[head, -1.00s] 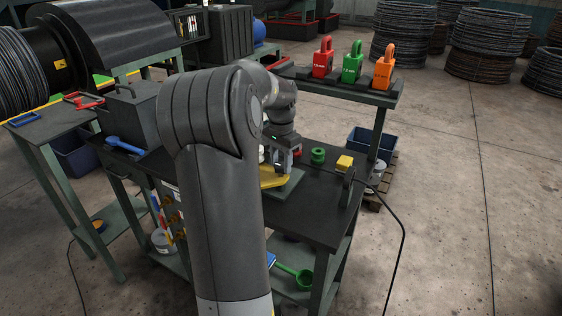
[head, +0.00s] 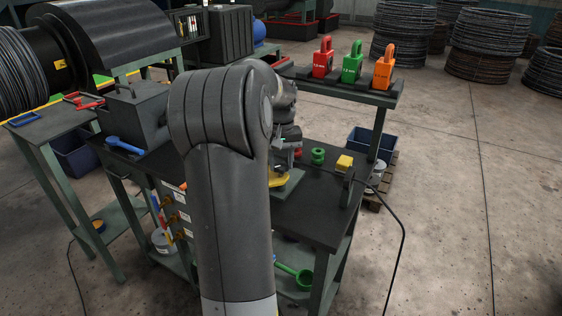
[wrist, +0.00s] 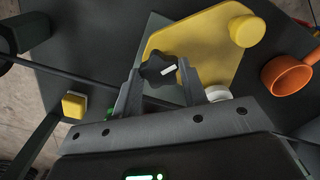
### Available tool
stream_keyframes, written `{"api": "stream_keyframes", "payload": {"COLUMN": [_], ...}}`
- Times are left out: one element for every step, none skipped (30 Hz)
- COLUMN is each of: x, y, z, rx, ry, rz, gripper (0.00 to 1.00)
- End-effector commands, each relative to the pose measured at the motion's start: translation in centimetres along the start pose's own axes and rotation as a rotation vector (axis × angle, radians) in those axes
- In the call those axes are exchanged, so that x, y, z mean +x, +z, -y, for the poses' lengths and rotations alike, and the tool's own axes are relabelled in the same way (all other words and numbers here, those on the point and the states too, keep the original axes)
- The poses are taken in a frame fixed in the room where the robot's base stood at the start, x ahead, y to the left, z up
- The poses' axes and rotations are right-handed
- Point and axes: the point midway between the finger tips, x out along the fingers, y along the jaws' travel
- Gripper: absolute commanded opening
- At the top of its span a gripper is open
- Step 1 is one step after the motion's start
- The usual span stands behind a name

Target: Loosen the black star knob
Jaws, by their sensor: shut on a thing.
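The black star knob (wrist: 155,70), with a white mark on it, sits on a yellow plate (wrist: 208,45) in the wrist view. My gripper (wrist: 160,76) has one finger on each side of the knob and is shut on it. The yellow plate lies over a grey-green base. In the head view the plate's edge (head: 277,195) shows beside my arm, which hides the knob and my fingertips.
A yellow round piece (wrist: 246,30) stands on the plate, with an orange cup (wrist: 288,74) to its right. A green spool (head: 318,156) and a yellow block (head: 344,163) stand on the bench. Red, green and orange weights (head: 352,62) stand on the rear shelf.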

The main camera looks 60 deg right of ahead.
Motion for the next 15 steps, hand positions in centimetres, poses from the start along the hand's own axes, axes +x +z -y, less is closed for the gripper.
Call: {"api": "stream_keyframes", "payload": {"x": [-0.18,-0.18,-0.18,-0.18,-0.18,-0.18,-0.18,-0.18,-0.18,-0.18,-0.18,-0.18,-0.18,-0.18,-0.19], "y": [-0.12,-0.11,-0.11,-0.12,-0.12,-0.13,-0.13,-0.13,-0.12,-0.12,-0.12,-0.13,-0.13,-0.13,-0.14], "z": [-0.1,-0.11,-0.11,-0.09,-0.07,-0.05,-0.05,-0.06,-0.08,-0.09,-0.09,-0.08,-0.07,-0.05,-0.04], "rx": [-0.041,-0.07,-0.107,-0.136,-0.165,-0.202,-0.229,-0.255,-0.289,-0.313,-0.337,-0.368,-0.391,-0.412,-0.439], "ry": [0.001,0.002,0.002,0.002,0.002,0.002,0.002,0.003,0.003,0.003,0.003,0.003,0.003,0.003,0.003], "rz": [-0.006,-0.006,-0.006,-0.006,-0.006,-0.006,-0.006,-0.006,-0.006,-0.006,-0.006,-0.006,-0.006,-0.006,-0.007], "gripper": [0.16,0.16,0.16,0.16,0.16,0.16,0.16,0.16,0.16,0.16,0.16,0.16,0.16,0.16,0.16]}}
